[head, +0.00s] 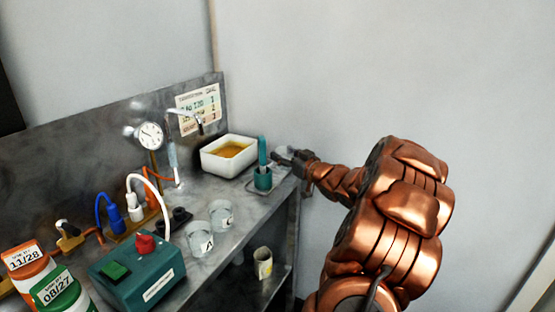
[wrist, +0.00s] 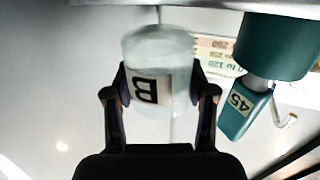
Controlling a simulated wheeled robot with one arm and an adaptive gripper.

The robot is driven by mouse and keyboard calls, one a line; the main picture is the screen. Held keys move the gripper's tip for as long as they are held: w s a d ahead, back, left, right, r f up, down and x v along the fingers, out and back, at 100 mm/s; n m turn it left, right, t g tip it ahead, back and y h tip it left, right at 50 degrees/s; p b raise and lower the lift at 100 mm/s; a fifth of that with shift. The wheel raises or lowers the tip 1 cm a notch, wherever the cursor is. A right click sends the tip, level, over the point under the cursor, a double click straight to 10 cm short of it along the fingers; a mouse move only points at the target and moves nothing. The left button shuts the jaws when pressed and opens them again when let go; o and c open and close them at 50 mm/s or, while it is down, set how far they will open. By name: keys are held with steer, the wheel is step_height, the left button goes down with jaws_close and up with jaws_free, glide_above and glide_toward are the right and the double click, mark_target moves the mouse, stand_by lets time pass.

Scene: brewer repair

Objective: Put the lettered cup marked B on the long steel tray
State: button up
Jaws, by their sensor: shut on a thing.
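The clear cup marked B (wrist: 145,88) is between the two fingers of my gripper (wrist: 160,90) in the wrist view, its letter upside down there. My gripper is shut on its sides. In the head view my gripper (head: 290,158) is at the far right end of the bench, beside the teal holder; the cup is too small to make out well there. A pale-rimmed tray (head: 278,186) shows under and beside the teal holder, largely hidden. In the wrist view a grey surface (wrist: 190,3) runs along the top edge, close to the cup's base; I cannot tell if they touch.
A teal holder (head: 263,181) with a teal tool marked 45 (wrist: 240,110) stands close to my gripper. A white tub (head: 210,160) of amber liquid is left of it. Two clear cups, one marked A (head: 200,240), the other (head: 221,214), stand nearer. A teal box (head: 140,272) is at front.

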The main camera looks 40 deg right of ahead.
steer(key=shift+w+d+f, duration=0.1)
steer(key=shift+w+f, duration=0.2)
steer(key=shift+w, duration=0.25)
steer(key=shift+w+d+f, duration=0.15)
steer(key=shift+w+f, duration=0.8)
steer(key=shift+w, duration=0.25)
steer(key=shift+f, duration=0.15)
steer(key=o, duration=1.2)
steer(key=s+a, duration=0.1)
steer(key=s, duration=1.1)
steer(key=shift+a, duration=0.2)
